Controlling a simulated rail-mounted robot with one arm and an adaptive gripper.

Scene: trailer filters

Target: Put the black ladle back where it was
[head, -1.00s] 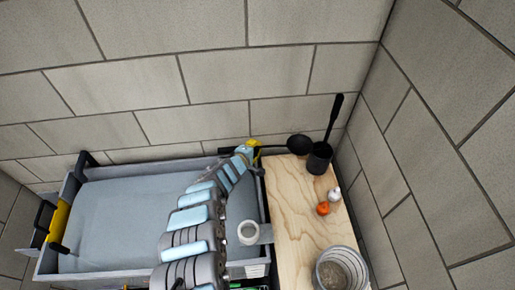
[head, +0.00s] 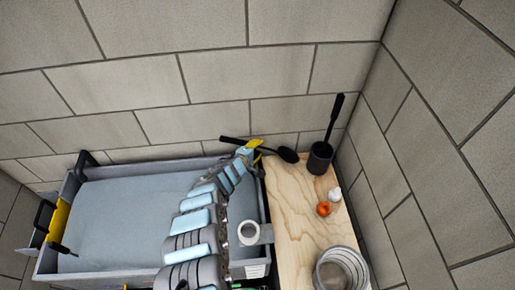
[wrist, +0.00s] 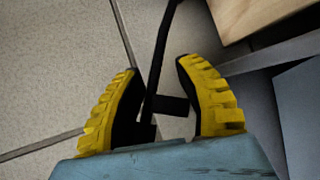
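My gripper (head: 254,147) has yellow fingers and is at the back right corner of the grey bin, by the wall. The black ladle (head: 288,155) is at the gripper, its handle running up left past the fingers and its bowl on the right, near the board's back edge. In the wrist view, the ladle's handle (wrist: 160,60) passes between the yellow fingers, and a dark part spans most of the gap. The fingers look closed around it, though contact on the right finger is unclear. A black holder (head: 319,159) stands on the wooden board with a black-handled utensil upright in it.
The wooden board (head: 291,215) also bears an orange item (head: 323,209), a small white item (head: 335,194) and a round container (head: 340,270). A white ring (head: 248,232) is near the grey bin (head: 150,271). Block walls close off the back and right.

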